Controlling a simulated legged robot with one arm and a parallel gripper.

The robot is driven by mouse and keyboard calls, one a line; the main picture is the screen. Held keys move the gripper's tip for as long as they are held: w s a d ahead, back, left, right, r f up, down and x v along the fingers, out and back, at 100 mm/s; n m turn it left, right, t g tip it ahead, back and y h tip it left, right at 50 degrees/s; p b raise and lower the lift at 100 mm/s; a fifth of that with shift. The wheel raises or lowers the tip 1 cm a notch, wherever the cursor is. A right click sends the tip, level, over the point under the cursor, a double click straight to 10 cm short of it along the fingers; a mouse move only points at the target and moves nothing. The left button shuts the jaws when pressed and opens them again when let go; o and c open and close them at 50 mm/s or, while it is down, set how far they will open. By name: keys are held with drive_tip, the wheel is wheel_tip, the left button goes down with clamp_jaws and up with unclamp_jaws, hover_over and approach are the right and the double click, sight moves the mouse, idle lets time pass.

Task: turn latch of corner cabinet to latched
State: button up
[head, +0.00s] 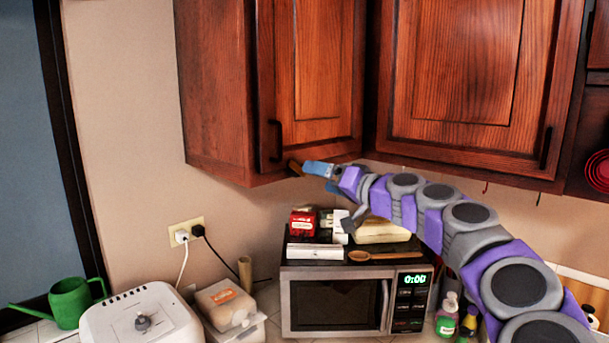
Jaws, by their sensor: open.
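The corner cabinet (315,62) is a dark red-brown wooden wall cabinet above the counter, its door closed, with a black vertical handle (276,141). A small brown piece that looks like its latch (295,168) sits at the door's lower edge, right of the handle. It is tilted, and its exact position is hard to tell at this size. My gripper (322,178) is open, with blue fingers. Its upper finger tip is right beside the latch, touching or nearly touching it. The lower finger is partly hidden behind the upper one and the wrist.
A second wall cabinet (455,75) adjoins on the right. Below, a microwave (335,305) carries boxes and a wooden spoon (372,256). The wall left of the cabinet is clear.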

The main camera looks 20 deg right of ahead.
sight(298, 172)
drive_tip(key=x, duration=0.5)
drive_tip(key=shift+w, duration=0.1)
drive_tip(key=shift+w+a, duration=0.55)
drive_tip(key=shift+w, duration=0.1)
drive_tip(key=shift+d, duration=0.35)
drive_tip(key=shift+c, duration=1.2)
drive_tip(key=shift+s+a, duration=0.1)
drive_tip(key=shift+a, duration=0.15)
drive_tip(key=c, duration=0.8)
